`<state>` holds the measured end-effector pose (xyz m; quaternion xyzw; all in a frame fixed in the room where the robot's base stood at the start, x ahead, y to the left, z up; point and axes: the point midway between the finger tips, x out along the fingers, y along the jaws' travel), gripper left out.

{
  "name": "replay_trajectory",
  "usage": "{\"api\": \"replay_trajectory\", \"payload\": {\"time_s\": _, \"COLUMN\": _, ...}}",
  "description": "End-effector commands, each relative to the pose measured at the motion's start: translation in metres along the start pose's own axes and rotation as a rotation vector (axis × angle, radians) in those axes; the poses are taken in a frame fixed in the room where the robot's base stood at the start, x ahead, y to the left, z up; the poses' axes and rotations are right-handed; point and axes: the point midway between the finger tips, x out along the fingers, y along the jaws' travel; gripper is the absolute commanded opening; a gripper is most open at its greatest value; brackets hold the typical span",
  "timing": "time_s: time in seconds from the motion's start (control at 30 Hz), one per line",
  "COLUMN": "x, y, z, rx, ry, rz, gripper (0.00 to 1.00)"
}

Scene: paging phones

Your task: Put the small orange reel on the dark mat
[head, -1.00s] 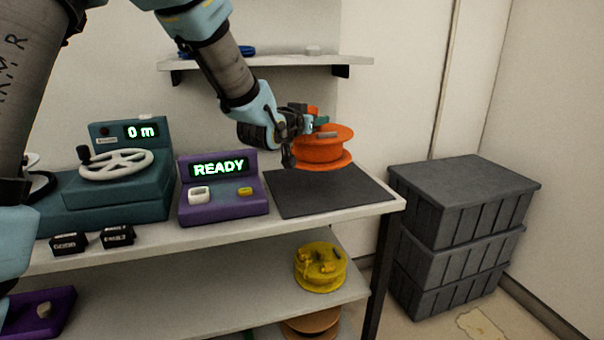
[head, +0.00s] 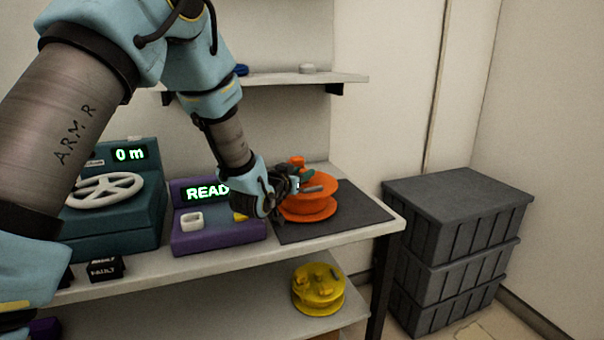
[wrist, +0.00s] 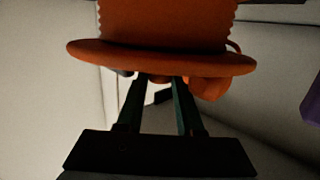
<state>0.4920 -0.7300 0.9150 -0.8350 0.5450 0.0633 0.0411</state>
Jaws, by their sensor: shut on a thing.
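The orange reel (head: 322,200) is at the dark mat (head: 352,222) on the right end of the bench top in the head view. It looks upright, with its lower flange at or just above the mat; I cannot tell whether it touches. My gripper (head: 298,184) comes in from the left and is shut on the reel near its top. In the wrist view the reel (wrist: 165,50) fills the upper middle, and the fingers of my gripper (wrist: 157,85) reach to its flange. The fingertips are partly hidden by the reel.
A purple device (head: 217,232) reading "READY", partly covered by my arm, stands left of the mat. A teal machine (head: 118,222) with a white handwheel is farther left. A yellow reel (head: 318,288) lies on the lower shelf. Grey crates (head: 455,215) are stacked right of the bench.

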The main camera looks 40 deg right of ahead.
Motion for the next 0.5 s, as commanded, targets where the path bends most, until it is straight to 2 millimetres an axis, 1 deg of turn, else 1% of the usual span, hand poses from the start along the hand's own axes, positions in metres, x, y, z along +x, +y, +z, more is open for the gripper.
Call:
{"api": "replay_trajectory", "payload": {"time_s": 0.3, "x": 0.0009, "y": 0.0002, "z": 0.0011, "rx": 0.001, "ry": 0.005, "rz": 0.000, "gripper": 0.00}}
{"api": "replay_trajectory", "payload": {"time_s": 0.43, "x": 0.0014, "y": 0.0001, "z": 0.0050, "rx": 0.001, "ry": 0.005, "rz": 0.000, "gripper": 0.00}}
{"api": "replay_trajectory", "payload": {"time_s": 0.47, "x": 0.0009, "y": 0.0001, "z": 0.0053, "rx": 0.001, "ry": 0.001, "rz": 0.000, "gripper": 0.39}}
{"api": "replay_trajectory", "payload": {"time_s": 0.5, "x": 0.0009, "y": 0.0001, "z": 0.0051, "rx": 0.001, "ry": 0.001, "rz": 0.000, "gripper": 0.44}}
